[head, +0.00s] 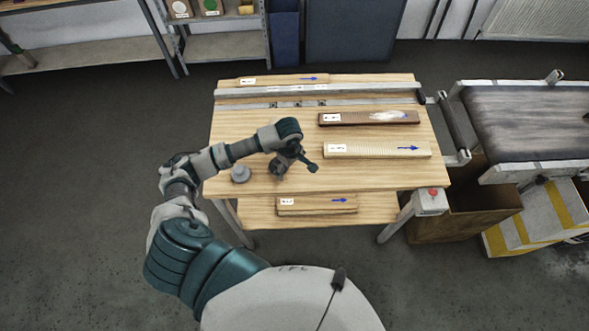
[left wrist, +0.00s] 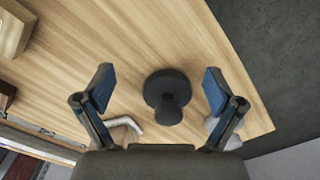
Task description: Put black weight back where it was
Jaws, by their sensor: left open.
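The black weight (left wrist: 167,92), with a round base and a knob, stands on the wooden table (left wrist: 130,35) in the left wrist view. My left gripper (left wrist: 158,90) is open, with one blue-padded finger on each side of the weight and a gap to both. In the head view the same gripper (head: 294,170) is over the table's near left part, and the black weight is hard to tell from its dark fingers. A grey weight (head: 240,174) stands just left of the gripper; in the left wrist view it is partly behind the right finger. My right gripper is not in view.
Labelled wooden boards, one dark brown (head: 350,119) and one light (head: 370,150), lie on the table to the right. A metal rail (head: 260,92) crosses the back. A conveyor (head: 525,120) stands at right. A bent pale metal piece (left wrist: 124,124) shows near the left finger.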

